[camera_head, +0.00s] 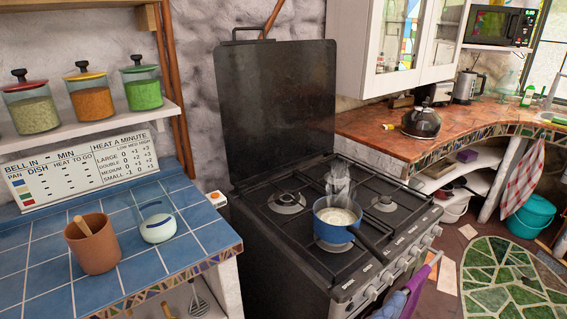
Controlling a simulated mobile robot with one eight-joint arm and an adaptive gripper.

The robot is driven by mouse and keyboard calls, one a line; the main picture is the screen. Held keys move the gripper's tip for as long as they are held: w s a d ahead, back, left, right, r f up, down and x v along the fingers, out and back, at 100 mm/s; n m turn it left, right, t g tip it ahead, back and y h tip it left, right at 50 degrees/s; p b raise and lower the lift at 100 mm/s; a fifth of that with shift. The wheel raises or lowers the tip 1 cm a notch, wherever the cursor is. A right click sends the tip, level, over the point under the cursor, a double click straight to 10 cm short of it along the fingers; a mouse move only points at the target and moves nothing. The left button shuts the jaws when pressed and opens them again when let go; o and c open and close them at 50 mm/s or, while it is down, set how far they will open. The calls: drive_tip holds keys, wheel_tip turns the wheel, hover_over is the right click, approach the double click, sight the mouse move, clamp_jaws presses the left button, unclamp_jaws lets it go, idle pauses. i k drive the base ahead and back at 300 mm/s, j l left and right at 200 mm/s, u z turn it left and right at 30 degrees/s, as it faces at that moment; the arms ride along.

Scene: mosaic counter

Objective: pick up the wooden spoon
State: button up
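The wooden spoon (83,226) leans in a terracotta cup (95,255) on the blue tiled counter (45,285) at the lower left. Only the upper end of its handle shows above the rim; the rest is hidden inside the cup. The spoon tilts toward the upper left. My gripper is not in view, so its place relative to the spoon and whether it is open or shut cannot be told.
A shelf with several lidded jars (87,95) hangs above. A black stove (300,255) with a blue pot (333,232) stands right of the counter. The counter's front is clear.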

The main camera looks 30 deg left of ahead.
sight(79, 221)
drive_tip(key=j+u, duration=0.1)
drive_tip(key=u, duration=0.35)
drive_tip(key=k+j+u, duration=0.1)
drive_tip(key=u, duration=0.35)
drive_tip(key=j+u, duration=0.15)
drive_tip(key=u, duration=0.3)
drive_tip(key=j+u, duration=0.15)
drive_tip(key=u, duration=0.3)
drive_tip(key=j+u, duration=0.15)
drive_tip(key=u, duration=0.3)
drive_tip(key=l+z, duration=0.1)
drive_tip(key=z, duration=0.9)
drive_tip(key=i+z, duration=0.1)
drive_tip(key=z, duration=0.4)
drive_tip(key=k+u, duration=0.1)
drive_tip(key=u, duration=1.4)
